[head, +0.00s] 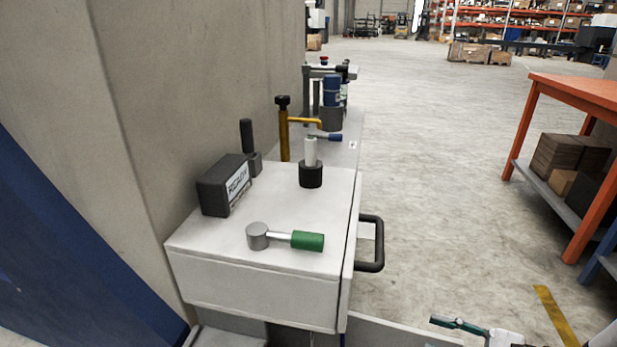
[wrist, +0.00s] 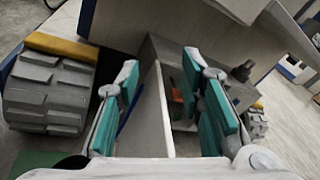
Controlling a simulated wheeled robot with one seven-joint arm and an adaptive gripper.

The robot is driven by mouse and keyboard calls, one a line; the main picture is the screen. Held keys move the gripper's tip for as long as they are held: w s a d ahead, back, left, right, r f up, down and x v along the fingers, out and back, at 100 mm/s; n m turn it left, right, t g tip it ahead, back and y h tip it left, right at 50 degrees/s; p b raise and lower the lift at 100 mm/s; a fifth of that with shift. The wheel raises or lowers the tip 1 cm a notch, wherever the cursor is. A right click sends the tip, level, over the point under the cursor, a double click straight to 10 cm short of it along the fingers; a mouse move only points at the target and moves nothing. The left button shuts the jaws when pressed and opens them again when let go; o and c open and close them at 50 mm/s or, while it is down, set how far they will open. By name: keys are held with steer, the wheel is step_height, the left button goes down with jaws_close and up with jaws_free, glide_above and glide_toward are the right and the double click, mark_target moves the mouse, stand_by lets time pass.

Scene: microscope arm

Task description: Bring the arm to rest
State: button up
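In the head view, a lever with a green grip (head: 307,241) lies across the front of a white cabinet top (head: 215,238). Behind it, a yellow post with a black knob (head: 284,135) carries a short yellow arm pointing right. A white cylinder in a black base (head: 311,175) stands in front of that arm. I cannot tell which of these is the task's arm. My gripper (head: 438,321) shows at the bottom right, low and apart from the cabinet top. In the wrist view my gripper (wrist: 160,68) is open, its teal pads apart, with a pale panel edge (wrist: 153,115) visible between them.
A dark box labelled READY (head: 224,184) and a black upright handle (head: 248,145) stand at the cabinet's left, near the wall. A black pull handle (head: 374,243) juts from its right side. An orange table (head: 575,88) stands at right, with open floor between.

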steer(key=s+a+r+n+g+h, duration=0.2)
steer(key=s+a+r+n+g, duration=0.25)
steer(key=r, duration=0.35)
steer(key=s+a+r+n+g+h, duration=0.3)
steer(key=a+r+n+g, duration=0.1)
steer(key=r+n+g, duration=0.25)
steer(key=s+d+r+n+t+h, duration=0.1)
steer(key=s+r+n+t+h, duration=0.15)
steer(key=s+r+h, duration=0.35)
steer(key=s+r+n+t+h, duration=0.1)
steer(key=s+r+n+h, duration=0.25)
steer(key=s, duration=0.55)
step_height(320, 180, up, 33)
steer(key=d+n+t+p, duration=0.1)
steer(key=t+p, duration=0.2)
steer(key=p, duration=2.8)
steer(key=shift+r+t+h+p, duration=0.15)
steer(key=shift+t+h+p, duration=0.2)
steer(key=shift+d, duration=0.1)
